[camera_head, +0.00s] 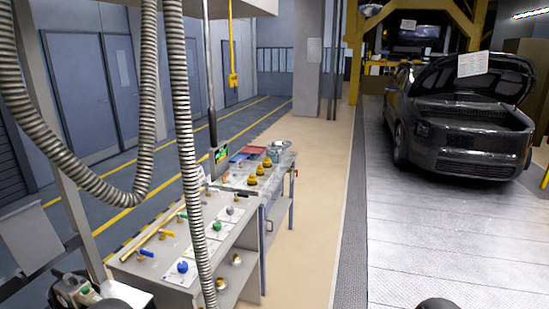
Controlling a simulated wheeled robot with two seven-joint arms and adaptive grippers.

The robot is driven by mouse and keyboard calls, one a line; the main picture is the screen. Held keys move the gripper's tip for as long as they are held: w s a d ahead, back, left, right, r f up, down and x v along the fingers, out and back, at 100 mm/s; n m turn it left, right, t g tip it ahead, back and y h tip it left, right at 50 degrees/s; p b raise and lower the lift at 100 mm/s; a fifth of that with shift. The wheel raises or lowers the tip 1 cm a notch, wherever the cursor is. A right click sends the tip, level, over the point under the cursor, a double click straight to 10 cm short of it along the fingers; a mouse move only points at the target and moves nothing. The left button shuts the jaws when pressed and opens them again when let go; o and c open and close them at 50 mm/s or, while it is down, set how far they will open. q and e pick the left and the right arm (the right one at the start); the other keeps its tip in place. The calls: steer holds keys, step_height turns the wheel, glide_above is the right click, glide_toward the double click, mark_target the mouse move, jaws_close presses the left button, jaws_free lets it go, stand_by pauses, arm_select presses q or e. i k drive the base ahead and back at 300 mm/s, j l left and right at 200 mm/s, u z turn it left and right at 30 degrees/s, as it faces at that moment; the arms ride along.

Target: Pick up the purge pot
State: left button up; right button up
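I cannot tell for sure which thing is the purge pot. A small grey-green pot-like container (273,155) stands at the far part of the work table, next to a shallow round metal bowl (280,145). It is small in the picture and its details do not show. Neither of my grippers is in view. Dark rounded shapes at the bottom edge, left and right, may be parts of my own arms.
The grey bench (180,225) holds coloured knobs and valves. Several yellow fittings and red and blue trays (248,153) are on the table beyond. A ribbed hose (187,150) hangs in front. A dark car (465,125), hood open, stands right. The beige floor (310,210) is clear.

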mark_target(273, 151)
steer(key=i+z, duration=0.3)
steer(key=i+l+z, duration=0.1)
steer(key=z, duration=0.15)
steer(key=i+l, duration=0.1)
steer(key=i, duration=5.75)
steer(key=i+u, duration=0.15)
steer(key=u, duration=0.25)
steer(key=i+u, duration=0.15)
steer(key=u, duration=0.25)
steer(key=i+l+u, duration=0.1)
steer(key=u, duration=0.3)
steer(key=i+l+u, duration=0.15)
steer(key=u, duration=0.3)
